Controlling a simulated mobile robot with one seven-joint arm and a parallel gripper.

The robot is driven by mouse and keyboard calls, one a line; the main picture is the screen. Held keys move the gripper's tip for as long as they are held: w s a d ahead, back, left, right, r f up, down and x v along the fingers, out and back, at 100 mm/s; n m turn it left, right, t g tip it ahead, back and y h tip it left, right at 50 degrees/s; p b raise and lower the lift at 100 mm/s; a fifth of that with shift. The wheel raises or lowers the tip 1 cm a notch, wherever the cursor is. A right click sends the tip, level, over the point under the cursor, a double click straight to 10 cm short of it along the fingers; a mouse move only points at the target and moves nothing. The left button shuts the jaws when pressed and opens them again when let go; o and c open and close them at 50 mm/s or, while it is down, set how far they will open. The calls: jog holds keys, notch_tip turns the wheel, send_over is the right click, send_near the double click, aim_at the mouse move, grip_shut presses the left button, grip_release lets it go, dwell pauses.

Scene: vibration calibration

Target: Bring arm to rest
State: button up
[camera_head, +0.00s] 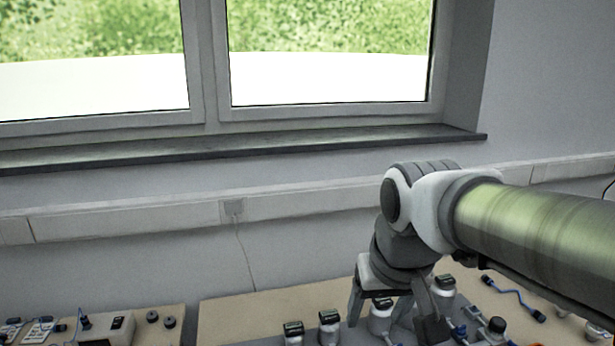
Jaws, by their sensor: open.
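My arm reaches in from the right edge and bends down at a grey-and-white wrist joint. My gripper (392,325) points down over the table (235,312), near the bottom edge of the view. Its two fingers are spread apart. A small whitish device with a dark top (380,318) shows between the fingers. I cannot tell whether the fingers touch it, and its lower part is cut off or hidden.
Similar small devices stand nearby: two to the left (329,322) and one behind on the right (443,287). A blue cable (515,297) lies further right. A second table (160,318) with small equipment is at left. The wall and window are behind.

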jog(key=s+d+t+p, duration=0.1)
jog(key=s+d, duration=0.3)
jog(key=s, duration=0.4)
jog(key=shift+s+d+r+m+t+p, duration=0.15)
jog(key=shift+s+m+t+p, duration=0.15)
jog(key=shift+m+p, duration=0.1)
jog(key=shift+w, duration=0.1)
dwell(0.9)
